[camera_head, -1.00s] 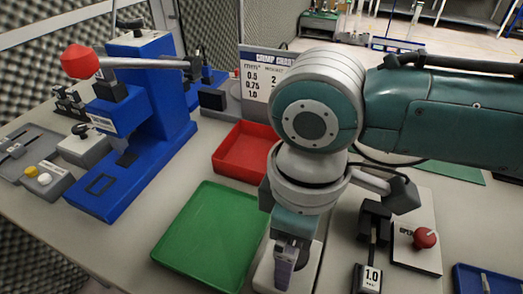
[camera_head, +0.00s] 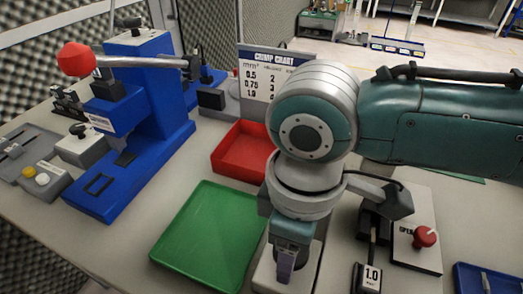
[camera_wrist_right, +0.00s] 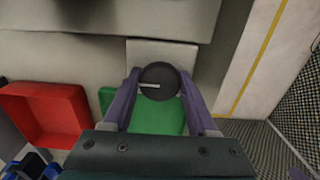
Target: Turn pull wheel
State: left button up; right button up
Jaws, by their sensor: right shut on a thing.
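The wheel is a round black disc (camera_wrist_right: 159,81) with a pale line on its face, seen in the right wrist view. It sits in front of a pale square plate (camera_wrist_right: 160,53). My right gripper (camera_wrist_right: 160,92) has one purple finger on each side of the wheel and is shut on it. In the head view the right gripper (camera_head: 286,264) points down over a white-grey base (camera_head: 262,272) at the front middle. The wheel itself is hidden there behind the gripper. My left gripper is not in view.
A green tray (camera_head: 178,245) and a red bin (camera_head: 226,158) lie left of the gripper. A blue press (camera_head: 140,100) with a red-knobbed lever (camera_head: 76,60) stands further left. A white panel with a red knob (camera_head: 425,237) and a block marked 1.0 (camera_head: 370,276) are to the right.

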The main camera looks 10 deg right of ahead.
jog(key=c, duration=0.3)
jog(key=m+p, duration=0.3)
jog(key=shift+r, duration=0.25)
jog(key=m+p, duration=0.3)
jog(key=m, duration=0.1)
jog(key=shift+a+m, duration=0.1)
jog(key=shift+m, duration=0.3)
jog(key=m+p, duration=0.2)
jog(key=m, duration=0.3)
jog(key=shift+f+p, duration=0.15)
jog(key=shift+p, duration=0.2)
jog(key=m+p, duration=0.1)
jog(key=m, duration=0.3)
jog(key=shift+m, duration=1)
